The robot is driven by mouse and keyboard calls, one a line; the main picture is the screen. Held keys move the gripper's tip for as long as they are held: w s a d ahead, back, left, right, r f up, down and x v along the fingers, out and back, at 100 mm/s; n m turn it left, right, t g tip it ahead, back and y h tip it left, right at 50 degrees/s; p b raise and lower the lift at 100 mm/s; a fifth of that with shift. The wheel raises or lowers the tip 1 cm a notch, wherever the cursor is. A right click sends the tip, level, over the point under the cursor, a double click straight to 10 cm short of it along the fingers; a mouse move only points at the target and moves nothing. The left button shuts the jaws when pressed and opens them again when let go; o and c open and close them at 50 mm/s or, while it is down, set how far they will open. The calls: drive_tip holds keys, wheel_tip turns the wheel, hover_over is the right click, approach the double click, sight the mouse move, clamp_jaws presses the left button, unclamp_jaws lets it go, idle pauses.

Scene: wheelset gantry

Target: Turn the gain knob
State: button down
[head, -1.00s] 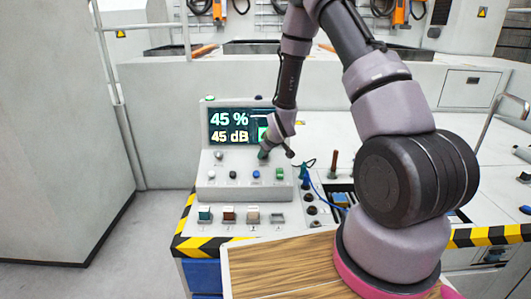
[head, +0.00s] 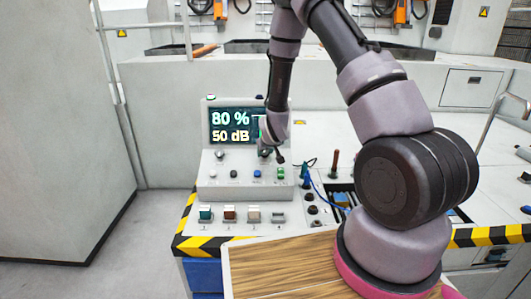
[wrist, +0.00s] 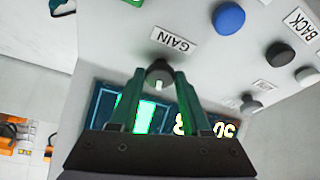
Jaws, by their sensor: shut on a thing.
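The gain knob (wrist: 159,82) is a dark grey round knob with a light mark, beside the GAIN label (wrist: 174,41) on the sloped console face. My gripper (wrist: 159,76) is shut on it, with a green finger on either side. In the head view my gripper (head: 265,151) is at the right of the console, below the display, and mostly hides the knob. The display (head: 231,126) reads 80 % and 50 dB, with its right part hidden by my arm.
A second knob (head: 219,154) is on the left of the console. Below are white, black, blue (head: 257,174) and green (head: 281,173) buttons. Several coloured switches (head: 229,213) line the desk front. A blue cable and a tool tray (head: 341,190) lie to the right.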

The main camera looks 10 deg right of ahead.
drive_tip(key=shift+c, duration=1.8)
unclamp_jaws()
drive_tip(key=shift+r, duration=0.1)
drive_tip(key=v, duration=1)
drive_tip(key=shift+s+r, duration=0.25)
drive_tip(key=shift+r, duration=0.1)
